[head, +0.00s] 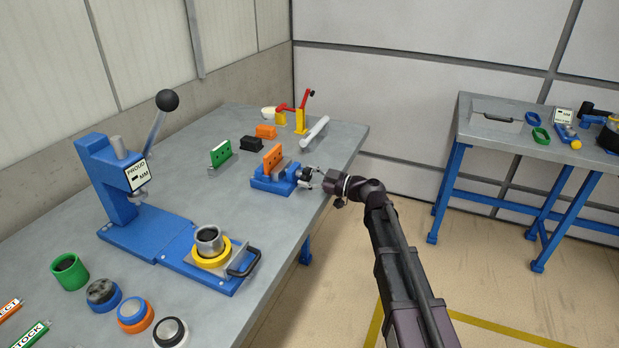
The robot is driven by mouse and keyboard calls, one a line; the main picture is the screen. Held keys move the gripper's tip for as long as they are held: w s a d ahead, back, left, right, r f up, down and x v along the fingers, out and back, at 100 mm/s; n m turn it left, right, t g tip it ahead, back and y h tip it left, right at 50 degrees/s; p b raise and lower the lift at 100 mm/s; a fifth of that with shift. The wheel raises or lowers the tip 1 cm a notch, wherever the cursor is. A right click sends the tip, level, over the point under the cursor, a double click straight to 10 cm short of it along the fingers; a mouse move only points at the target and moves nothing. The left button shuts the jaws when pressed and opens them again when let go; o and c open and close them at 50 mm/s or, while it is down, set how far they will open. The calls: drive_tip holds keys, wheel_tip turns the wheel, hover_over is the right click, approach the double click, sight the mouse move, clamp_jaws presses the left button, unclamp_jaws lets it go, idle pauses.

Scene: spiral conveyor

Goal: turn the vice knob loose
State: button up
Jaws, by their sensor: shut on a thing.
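The blue vice (272,183) sits near the right edge of the grey workbench. An orange block (273,158) stands upright in it, beside a grey part. The dark vice knob (304,174) is on the vice's right side, at the bench edge. My gripper (309,177) reaches in from the right and is shut on the knob. The fingers cover part of the knob, so its exact turn is hard to tell.
A blue press (112,185) with a ball-topped lever stands on the left. A green block (221,154), a black block (251,143) and a red-yellow clamp (299,119) lie behind the vice. A second bench (483,132) stands at the right. Floor between benches is clear.

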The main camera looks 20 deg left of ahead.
drive_tip(key=n, duration=0.5)
drive_tip(key=shift+w+r+n, duration=0.1)
drive_tip(key=shift+n, duration=0.2)
drive_tip(key=n, duration=0.5)
drive_tip(key=shift+r+n, duration=0.1)
drive_tip(key=shift+n, duration=0.3)
drive_tip(key=o, duration=1.2)
drive_tip(key=shift+a, duration=0.1)
drive_tip(key=shift+d, duration=0.25)
drive_tip(key=shift+s+d, duration=0.15)
drive_tip(key=shift+d, duration=1.75)
drive_tip(key=shift+s+d, duration=0.15)
drive_tip(key=shift+d, duration=1.75)
